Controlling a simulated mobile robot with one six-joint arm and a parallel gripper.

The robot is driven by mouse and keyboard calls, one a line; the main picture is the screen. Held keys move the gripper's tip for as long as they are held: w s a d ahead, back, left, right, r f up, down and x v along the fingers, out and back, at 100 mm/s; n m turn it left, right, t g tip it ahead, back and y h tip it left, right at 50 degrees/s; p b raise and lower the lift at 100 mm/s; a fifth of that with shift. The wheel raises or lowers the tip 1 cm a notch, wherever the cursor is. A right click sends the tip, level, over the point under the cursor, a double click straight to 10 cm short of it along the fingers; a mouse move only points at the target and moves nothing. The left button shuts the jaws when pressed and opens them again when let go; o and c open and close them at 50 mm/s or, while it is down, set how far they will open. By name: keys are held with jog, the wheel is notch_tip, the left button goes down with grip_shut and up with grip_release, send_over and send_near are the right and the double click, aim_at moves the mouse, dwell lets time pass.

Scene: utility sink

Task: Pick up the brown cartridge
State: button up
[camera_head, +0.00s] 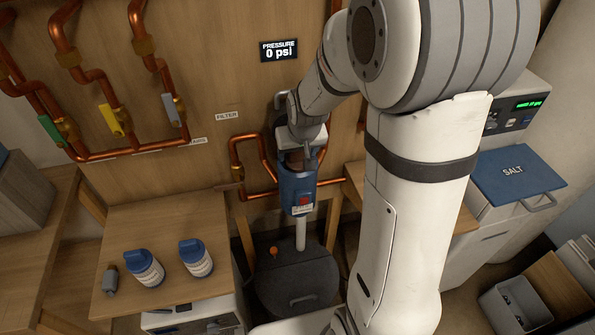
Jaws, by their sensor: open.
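A brown cylindrical piece, which looks like the brown cartridge (293,159), shows at the top of the blue housing (297,185) in the middle of the view. Only a small part of it shows; the rest is hidden by the housing and my gripper. My gripper (305,150) is open and points down right above the housing's mouth, close to the cartridge. Whether its fingers touch the cartridge cannot be told at this size.
Copper pipes (240,160) run beside the housing on the wooden wall. A black lidded bin (297,283) is below.

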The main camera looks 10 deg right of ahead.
grip_shut()
dwell(0.6)
